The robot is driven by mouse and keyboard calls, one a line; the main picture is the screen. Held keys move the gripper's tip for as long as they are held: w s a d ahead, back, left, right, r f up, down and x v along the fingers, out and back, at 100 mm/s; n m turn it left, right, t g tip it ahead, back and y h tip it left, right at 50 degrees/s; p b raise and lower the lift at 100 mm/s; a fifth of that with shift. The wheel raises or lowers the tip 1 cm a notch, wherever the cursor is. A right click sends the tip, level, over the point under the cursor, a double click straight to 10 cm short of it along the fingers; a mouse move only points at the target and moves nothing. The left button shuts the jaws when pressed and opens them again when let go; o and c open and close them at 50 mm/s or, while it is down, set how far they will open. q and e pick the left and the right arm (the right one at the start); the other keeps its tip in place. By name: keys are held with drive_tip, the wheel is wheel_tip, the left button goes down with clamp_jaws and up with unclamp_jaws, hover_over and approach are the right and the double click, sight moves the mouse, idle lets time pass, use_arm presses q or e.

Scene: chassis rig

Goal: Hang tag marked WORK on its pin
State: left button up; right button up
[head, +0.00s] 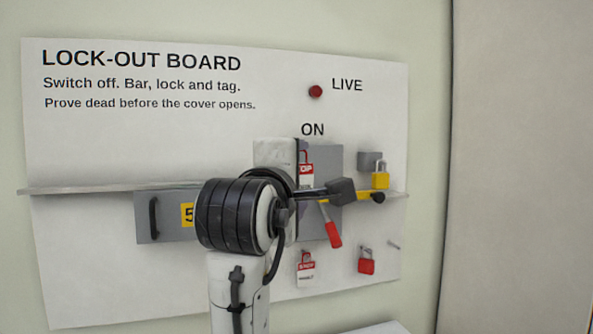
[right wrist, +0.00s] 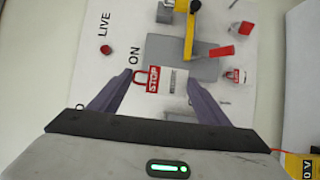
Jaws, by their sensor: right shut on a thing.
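A red and white STOP tag (right wrist: 165,80) with a red loop sits between the fingertips of my right gripper (right wrist: 160,78). In the head view this held tag (head: 306,174) is upright in front of the grey switch plate, loop at the top; its small lettering cannot be read. My wrist hides much of the right gripper (head: 308,176) there. A bare pin (head: 394,245) sticks out at the lower right. My left gripper is not in view.
A yellow bar (head: 366,196) and red handle (head: 332,232) stick out near the held tag. A yellow padlock (head: 380,181) hangs by a grey block (head: 369,160). A red padlock (head: 367,266) hangs below. A ledge (head: 80,190) crosses the board (head: 120,140).

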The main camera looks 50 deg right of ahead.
drive_tip(key=shift+w+d, duration=2.05)
drive_tip(key=shift+w, duration=1.5)
drive_tip(key=shift+w+d, duration=2.05)
drive_tip(key=shift+w, duration=1.5)
drive_tip(key=s+a+b, duration=0.2)
drive_tip(key=s+a, duration=0.2)
drive_tip(key=s, duration=0.3)
drive_tip(key=shift+s+a+r+b, duration=0.15)
drive_tip(key=shift+s+r+b, duration=0.1)
drive_tip(key=shift+s+b, duration=0.05)
drive_tip(key=shift+s, duration=0.1)
